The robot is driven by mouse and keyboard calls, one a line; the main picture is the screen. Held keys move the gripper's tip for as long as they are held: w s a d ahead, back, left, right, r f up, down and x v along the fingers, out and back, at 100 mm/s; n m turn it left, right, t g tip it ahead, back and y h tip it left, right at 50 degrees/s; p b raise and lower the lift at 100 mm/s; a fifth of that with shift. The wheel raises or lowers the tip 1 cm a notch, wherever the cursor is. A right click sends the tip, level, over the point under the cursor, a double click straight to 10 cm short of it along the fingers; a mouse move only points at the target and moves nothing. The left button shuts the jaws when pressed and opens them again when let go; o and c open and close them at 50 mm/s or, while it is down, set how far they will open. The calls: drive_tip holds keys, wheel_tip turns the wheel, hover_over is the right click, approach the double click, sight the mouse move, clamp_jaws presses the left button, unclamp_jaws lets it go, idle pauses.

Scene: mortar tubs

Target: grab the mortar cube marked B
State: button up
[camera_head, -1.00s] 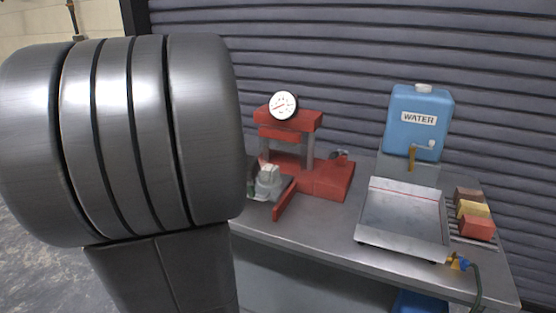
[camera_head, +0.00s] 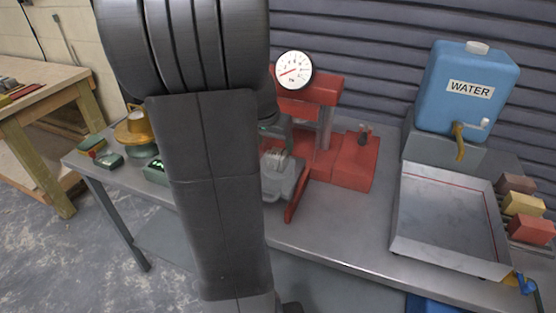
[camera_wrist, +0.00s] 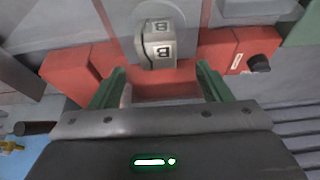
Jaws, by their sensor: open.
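A grey mortar cube marked B (camera_wrist: 158,44) shows in the wrist view, at the top centre. The letter B appears on two of its faces, and it sits over a round grey plate at the red press. My gripper (camera_wrist: 161,82) is open, with its two green fingers apart and nothing between them. The cube lies beyond the fingertips, roughly centred between them.
The red press (camera_head: 350,160) with its dial gauge (camera_head: 294,70) stands on the metal bench. A metal tray (camera_head: 450,215), a blue water container (camera_head: 465,90) and coloured blocks (camera_head: 525,204) are at the right. A wooden table (camera_head: 45,90) stands at the far left.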

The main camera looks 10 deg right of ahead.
sight(278, 153)
drive_tip(key=shift+p+x, duration=0.3)
drive_tip(key=shift+x, duration=2.9)
drive_tip(key=shift+s, duration=0.2)
drive_tip(key=c, duration=1.2)
